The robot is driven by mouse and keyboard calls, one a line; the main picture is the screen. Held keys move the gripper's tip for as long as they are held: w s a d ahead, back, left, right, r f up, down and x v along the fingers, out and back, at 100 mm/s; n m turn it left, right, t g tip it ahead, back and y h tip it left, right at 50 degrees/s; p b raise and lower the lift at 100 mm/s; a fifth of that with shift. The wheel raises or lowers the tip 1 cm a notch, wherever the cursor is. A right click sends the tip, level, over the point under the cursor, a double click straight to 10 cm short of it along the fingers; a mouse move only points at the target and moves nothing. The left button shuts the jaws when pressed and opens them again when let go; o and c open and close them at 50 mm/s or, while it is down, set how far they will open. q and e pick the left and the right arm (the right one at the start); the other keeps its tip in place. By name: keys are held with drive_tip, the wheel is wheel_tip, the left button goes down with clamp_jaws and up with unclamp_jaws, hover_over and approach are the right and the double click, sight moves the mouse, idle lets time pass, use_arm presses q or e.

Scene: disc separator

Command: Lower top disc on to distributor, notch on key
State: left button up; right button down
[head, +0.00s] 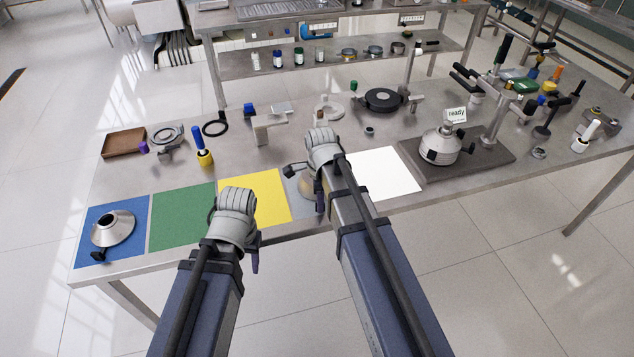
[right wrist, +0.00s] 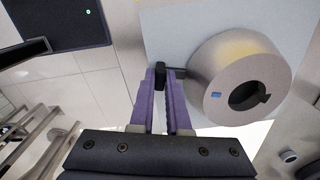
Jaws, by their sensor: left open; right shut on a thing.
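The top disc is a metal cone with a keyed centre hole and a small blue mark, large in the right wrist view (right wrist: 240,78). My right gripper (right wrist: 163,90) is shut on the black handle (right wrist: 160,75) at the disc's side. I cannot tell whether the disc touches the grey mat below. In the head view my right arm hides most of the disc (head: 306,184) and gripper. My left gripper (head: 254,266) is open and empty near the yellow mat's front edge.
Another metal cone (head: 114,228) with a black handle lies on the blue mat (head: 82,222). The green mat (head: 182,216), yellow mat (head: 262,195) and white mat (head: 382,172) look empty. A dark ring fixture (head: 383,98), black posts and tools stand behind.

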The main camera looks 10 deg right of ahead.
drive_tip(key=shift+r, duration=0.2)
drive_tip(key=shift+r+p, duration=0.8)
drive_tip(key=shift+p, duration=0.2)
drive_tip(key=shift+r+p, duration=1.55)
drive_tip(key=shift+d, duration=0.1)
